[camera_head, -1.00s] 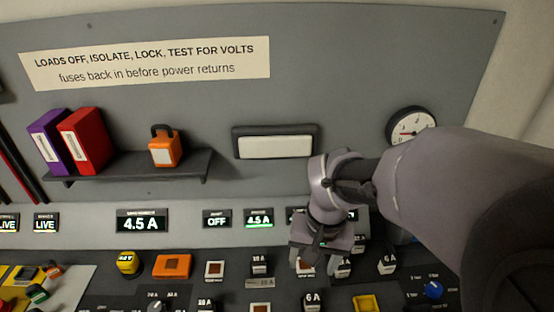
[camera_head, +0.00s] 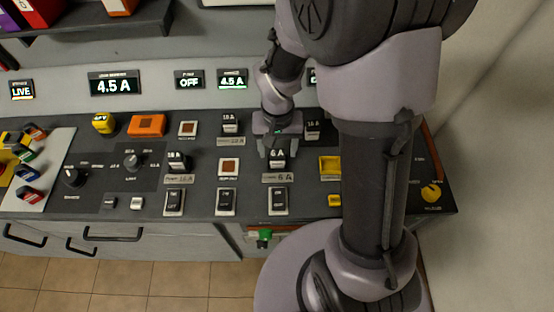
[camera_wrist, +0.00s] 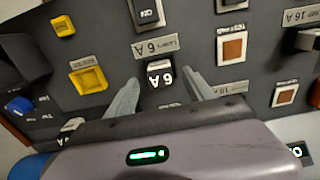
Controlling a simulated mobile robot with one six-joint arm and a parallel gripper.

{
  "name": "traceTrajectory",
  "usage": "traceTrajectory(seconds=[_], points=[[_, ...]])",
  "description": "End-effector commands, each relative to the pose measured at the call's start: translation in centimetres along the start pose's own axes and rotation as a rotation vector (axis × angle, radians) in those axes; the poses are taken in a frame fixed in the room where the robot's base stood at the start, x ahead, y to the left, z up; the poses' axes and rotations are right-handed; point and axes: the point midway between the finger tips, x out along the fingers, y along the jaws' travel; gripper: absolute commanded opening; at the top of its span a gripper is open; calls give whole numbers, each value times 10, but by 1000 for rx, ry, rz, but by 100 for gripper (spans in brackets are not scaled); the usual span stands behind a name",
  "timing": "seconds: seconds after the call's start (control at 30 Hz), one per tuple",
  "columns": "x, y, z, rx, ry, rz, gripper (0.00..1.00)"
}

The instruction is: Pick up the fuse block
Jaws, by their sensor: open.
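A black fuse block with a white "6 A" face (camera_head: 277,157) stands upright in its place on the dark sloping panel, above a "6 A" label. It also shows in the wrist view (camera_wrist: 160,73), near the middle. My gripper (camera_head: 277,150) is open and empty over this block. In the wrist view its two fingers (camera_wrist: 162,83) reach to either side of the block, with gaps visible on both sides. I cannot tell how far above the panel the fingertips are.
Black switches (camera_head: 278,201) line the front.

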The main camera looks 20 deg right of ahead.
Motion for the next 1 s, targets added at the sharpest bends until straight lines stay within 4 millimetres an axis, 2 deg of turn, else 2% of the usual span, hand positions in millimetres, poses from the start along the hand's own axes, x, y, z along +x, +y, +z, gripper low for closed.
traceTrajectory(seconds=[0.03,0.1,0.33,0.6,0.67,1.0], points=[[16,-1,0,0,-2,1,62],[30,-1,0,1,-3,1,62],[31,-1,-1,1,0,-1,62],[31,-1,0,1,0,0,9],[31,-1,0,1,0,0,0],[25,-1,-1,1,1,-1,0]])
